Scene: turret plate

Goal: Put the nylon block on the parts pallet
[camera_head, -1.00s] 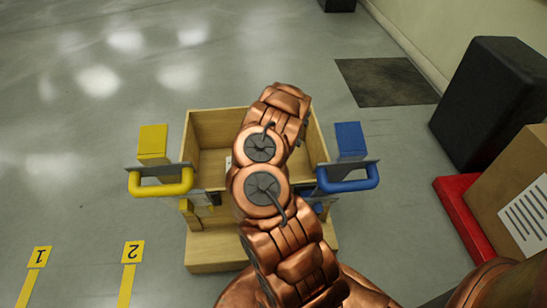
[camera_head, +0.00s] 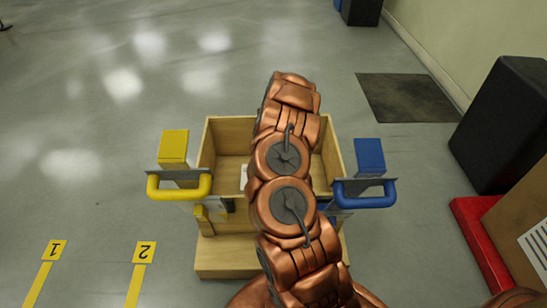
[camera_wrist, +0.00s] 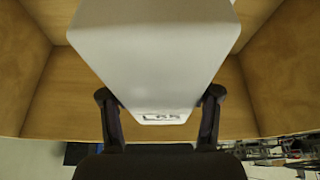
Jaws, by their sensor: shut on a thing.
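A white block, which I take to be the nylon block (camera_wrist: 160,50), fills the upper middle of the wrist view, with dark lettering near its lower edge. My gripper (camera_wrist: 160,94) is shut on it, one dark finger on each side. Wooden walls and a wooden floor show around and behind the block in the wrist view. In the head view my copper arm reaches over an open wooden box and hides my gripper and most of the box's inside. I cannot identify the parts pallet for sure in either view.
The wooden box (camera_head: 222,130) has a yellow handle (camera_head: 179,194) at left and a blue handle (camera_head: 364,201) at right. A red base (camera_head: 477,232), a cardboard box (camera_head: 520,225) and a black block (camera_head: 505,125) stand at right. Floor at left is mostly clear.

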